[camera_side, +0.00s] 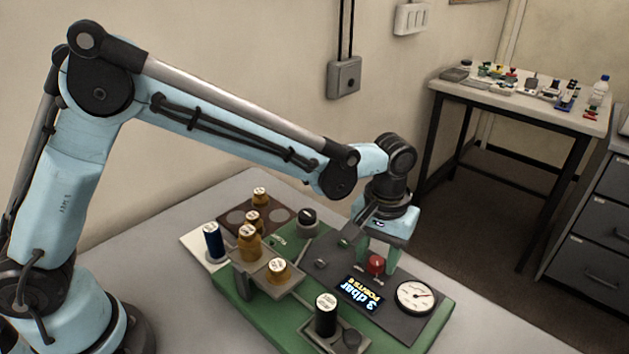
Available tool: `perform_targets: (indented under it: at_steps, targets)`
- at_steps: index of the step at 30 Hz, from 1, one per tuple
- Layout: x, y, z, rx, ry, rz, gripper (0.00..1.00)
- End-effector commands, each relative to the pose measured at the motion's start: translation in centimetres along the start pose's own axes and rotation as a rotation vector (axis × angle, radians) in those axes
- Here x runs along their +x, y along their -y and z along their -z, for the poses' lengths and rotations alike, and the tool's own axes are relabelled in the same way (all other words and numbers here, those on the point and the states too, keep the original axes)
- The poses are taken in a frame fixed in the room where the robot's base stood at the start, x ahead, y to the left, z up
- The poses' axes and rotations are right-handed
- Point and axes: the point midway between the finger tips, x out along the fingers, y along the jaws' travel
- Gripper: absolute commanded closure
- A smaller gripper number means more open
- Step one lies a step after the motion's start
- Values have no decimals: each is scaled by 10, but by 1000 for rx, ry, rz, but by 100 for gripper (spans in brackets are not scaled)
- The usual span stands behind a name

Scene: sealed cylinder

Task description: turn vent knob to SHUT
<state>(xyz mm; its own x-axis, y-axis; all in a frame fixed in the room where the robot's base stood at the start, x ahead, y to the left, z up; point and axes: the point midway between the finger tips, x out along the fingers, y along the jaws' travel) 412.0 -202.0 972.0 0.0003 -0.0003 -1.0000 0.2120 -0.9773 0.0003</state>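My gripper (379,257) points down over the right part of a green-based panel (262,318). Its two pale green fingers look apart, with a red round knob or button (376,264) just in front of or between them; I cannot tell whether they touch it. A round black knob with a pale top (307,217) stands at the panel's back, left of my gripper. No label is readable, so I cannot tell which control is the vent knob or where it points. A white dial gauge (414,296) and a lit display (359,293), upside down and seeming to read "3 dbar", lie in front.
Amber capped bottles (249,243) and a dark blue vial (213,242) stand on the panel's left. A black cylinder (326,315) stands in a front holder. Grey table (170,318) is bare at front left. A cluttered side table (520,96) is far behind.

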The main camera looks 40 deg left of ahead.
Motion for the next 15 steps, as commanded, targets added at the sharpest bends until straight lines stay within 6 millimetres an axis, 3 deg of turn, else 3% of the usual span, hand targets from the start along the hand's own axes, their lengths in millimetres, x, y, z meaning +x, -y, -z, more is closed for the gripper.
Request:
perform_targets:
  at_steps: [10, 15]
  targets:
    - [-1, 0, 0, 1, 0, 0, 45]
    - [-16, 0, 0, 2, 0, 0, 45]
